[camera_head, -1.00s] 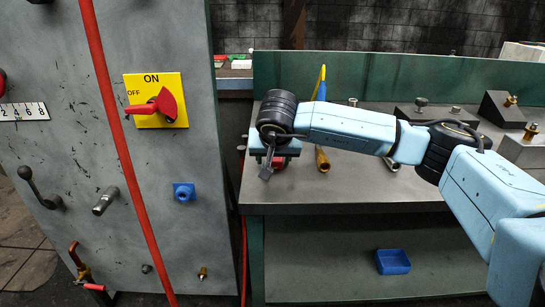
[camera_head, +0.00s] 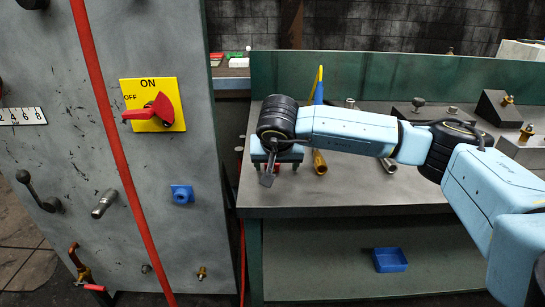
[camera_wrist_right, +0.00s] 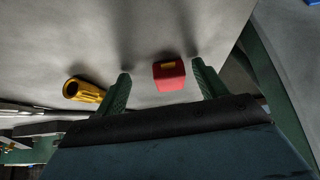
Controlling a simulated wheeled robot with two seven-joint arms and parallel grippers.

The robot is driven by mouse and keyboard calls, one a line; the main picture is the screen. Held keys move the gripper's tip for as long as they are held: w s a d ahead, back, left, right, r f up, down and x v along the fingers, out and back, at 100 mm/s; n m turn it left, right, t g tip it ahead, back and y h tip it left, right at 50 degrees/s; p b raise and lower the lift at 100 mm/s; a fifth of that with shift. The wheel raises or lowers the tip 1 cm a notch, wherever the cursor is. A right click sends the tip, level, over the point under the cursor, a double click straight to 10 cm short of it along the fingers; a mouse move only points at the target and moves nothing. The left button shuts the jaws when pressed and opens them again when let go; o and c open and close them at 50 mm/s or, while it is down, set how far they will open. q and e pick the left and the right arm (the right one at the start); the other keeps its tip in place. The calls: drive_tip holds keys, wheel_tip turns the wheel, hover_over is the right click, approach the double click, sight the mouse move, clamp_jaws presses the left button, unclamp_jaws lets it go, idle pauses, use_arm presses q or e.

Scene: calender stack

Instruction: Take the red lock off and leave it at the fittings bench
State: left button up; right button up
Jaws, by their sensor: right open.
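The red lock (camera_wrist_right: 169,77), a small red block with a brass-coloured part, shows in the right wrist view against the grey bench top. It lies between the two spread fingers of my right gripper (camera_wrist_right: 162,84), with clear gaps on both sides. The gripper is open and empty. My left gripper is not in view.
A red switch handle (camera_head: 157,108) sits on a yellow ON/OFF plate on the grey cabinet (camera_head: 110,60). A brass cylinder (camera_head: 319,162) lies right of my gripper, near a blue-and-yellow tool (camera_head: 319,88). Metal fittings stand at the bench's right. A blue tray (camera_head: 390,260) is below.

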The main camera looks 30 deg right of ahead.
drive_tip(key=shift+p+v, duration=0.65)
drive_tip(key=shift+v, duration=0.55)
drive_tip(key=shift+p+v, duration=0.6)
drive_tip(key=shift+v, duration=0.4)
drive_tip(key=shift+a, duration=0.15)
drive_tip(key=shift+f, duration=0.1)
